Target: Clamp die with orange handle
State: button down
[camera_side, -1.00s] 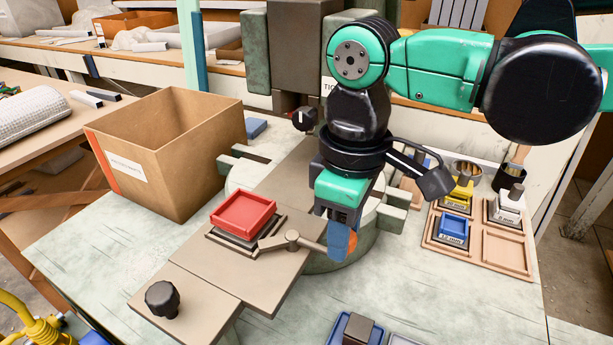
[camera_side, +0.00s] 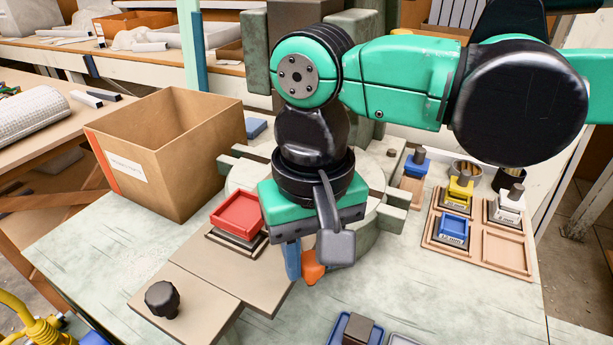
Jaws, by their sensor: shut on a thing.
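The red die (camera_side: 238,214) sits on its dark square base on the press's sliding plate. My gripper (camera_side: 304,268) is to the right of the die, pointing down, shut on the orange handle (camera_side: 314,268). Part of the orange handle shows between and beside the blue fingertip and my gripper body. The clamp lever's metal arm is hidden behind my gripper. Whether the lever touches the die cannot be seen from here.
A cardboard box (camera_side: 165,150) stands left of the press. A black knob (camera_side: 162,299) is on the front of the plate. A wooden tray (camera_side: 505,250) with blue, yellow and white dies is at the right. A blue tray (camera_side: 355,329) lies at the front edge.

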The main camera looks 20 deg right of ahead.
jog(key=shift+a+m, duration=0.15)
jog(key=shift+m, duration=0.15)
jog(key=c, duration=0.5)
grip_release()
jog(key=shift+c, duration=0.2)
jog(key=shift+r, duration=0.15)
jog(key=shift+r, duration=2.7)
jog(key=w+d+f+t, duration=0.1)
jog(key=d+f+t, duration=0.2)
jog(key=d, duration=1)
jog(key=d+f+t, duration=0.4)
jog(key=d+f, duration=0.1)
jog(key=d, duration=0.8)
jog(key=shift+w, duration=0.4)
